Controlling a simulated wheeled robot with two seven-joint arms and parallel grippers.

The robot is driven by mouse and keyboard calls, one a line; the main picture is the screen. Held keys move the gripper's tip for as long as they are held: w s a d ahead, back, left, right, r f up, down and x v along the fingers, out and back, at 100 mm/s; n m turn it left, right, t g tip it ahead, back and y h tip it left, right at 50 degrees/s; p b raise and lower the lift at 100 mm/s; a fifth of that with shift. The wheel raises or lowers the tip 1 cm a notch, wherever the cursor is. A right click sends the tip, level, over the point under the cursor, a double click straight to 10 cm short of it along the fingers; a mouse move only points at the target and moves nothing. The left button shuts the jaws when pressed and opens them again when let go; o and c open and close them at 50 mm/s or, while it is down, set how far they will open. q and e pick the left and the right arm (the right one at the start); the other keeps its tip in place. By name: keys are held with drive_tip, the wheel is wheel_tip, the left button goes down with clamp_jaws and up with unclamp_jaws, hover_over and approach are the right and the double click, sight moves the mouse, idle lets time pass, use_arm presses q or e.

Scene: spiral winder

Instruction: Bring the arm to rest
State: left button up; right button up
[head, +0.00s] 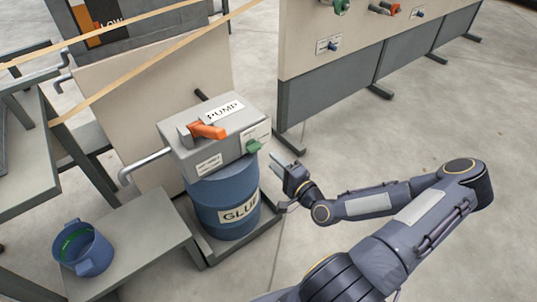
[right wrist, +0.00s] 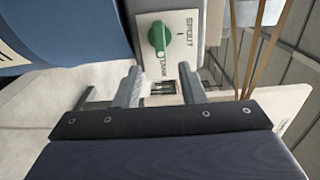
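My right gripper (head: 279,186) is at the right side of the glue drum (head: 226,200), below and to the right of the pump box's green knob (head: 253,146). In the right wrist view its two grey fingers (right wrist: 160,88) are apart with nothing between them. The green knob (right wrist: 160,40), labelled SPOUT, shows ahead of the fingers and apart from them. The grey pump box (head: 222,130) sits on the blue drum and has an orange lever (head: 207,131) on top. My left gripper is not in view.
A blue bucket (head: 82,248) stands on a low grey table (head: 140,240) at the lower left. A spout pipe (head: 147,163) leaves the pump's left side. A panel with knobs (head: 350,40) stands behind. The floor (head: 430,130) on the right is open.

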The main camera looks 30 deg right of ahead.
drive_tip(key=shift+s, duration=0.55)
drive_tip(key=a+f+n+g+y, duration=0.3)
drive_tip(key=a+n+g, duration=0.3)
drive_tip(key=n, duration=0.1)
drive_tip(key=s+a+r+n+g, duration=0.3)
drive_tip(key=s+a+r+n, duration=0.1)
drive_tip(key=s+r, duration=0.55)
drive_tip(key=s+a+r+n+g, duration=0.3)
drive_tip(key=s+a+r+n, duration=0.15)
drive_tip(key=s+r, duration=0.45)
wheel_tip(320, 180, up, 28)
drive_tip(key=s+d+p, duration=0.1)
drive_tip(key=p, duration=2.7)
